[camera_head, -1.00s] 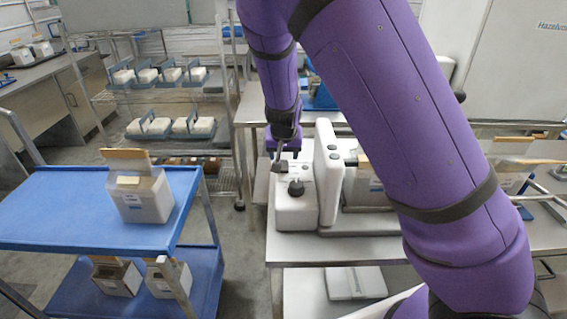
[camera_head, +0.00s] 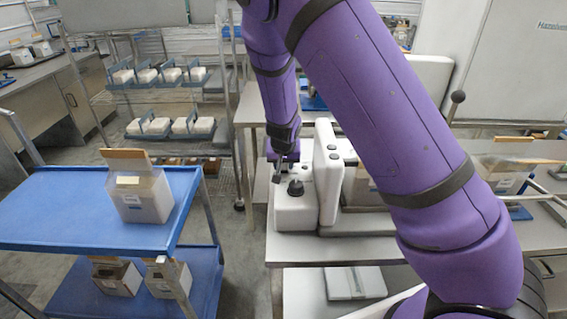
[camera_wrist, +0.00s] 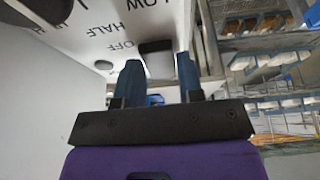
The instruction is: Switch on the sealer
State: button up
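The sealer (camera_head: 325,180) is a white machine on a steel table, with a black knob (camera_head: 296,187) on its low front part. My gripper (camera_head: 278,178) is over the left edge of that part, beside the knob. In the wrist view, the sealer's white panel (camera_wrist: 95,25) carries the words LOW, HALF and OFF. A dark block-like switch (camera_wrist: 156,56) shows by OFF, just beyond and between the fingertips of my open gripper (camera_wrist: 159,68). I cannot tell whether the fingers touch it.
The steel table (camera_head: 330,250) has bare room in front of the sealer. A blue cart (camera_head: 70,215) with an open carton (camera_head: 143,198) stands to the left. A wire rack (camera_head: 165,95) with white tubs is behind. My arm hides much of the right side.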

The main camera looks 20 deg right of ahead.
jog(key=c, duration=0.4)
jog(key=shift+w, duration=0.1)
jog(key=shift+w+d+r+g+y, duration=0.15)
jog(key=shift+g+y, duration=0.1)
jog(key=shift+g, duration=0.45)
jog(key=shift+w+a+f+g+y, duration=0.1)
jog(key=shift+w+g+y, duration=0.1)
jog(key=shift+g, duration=0.5)
jog(key=shift+w+d+r+g+y, duration=0.1)
jog(key=shift+g+y, duration=0.15)
jog(key=shift+g, duration=0.45)
jog(key=o, duration=0.9)
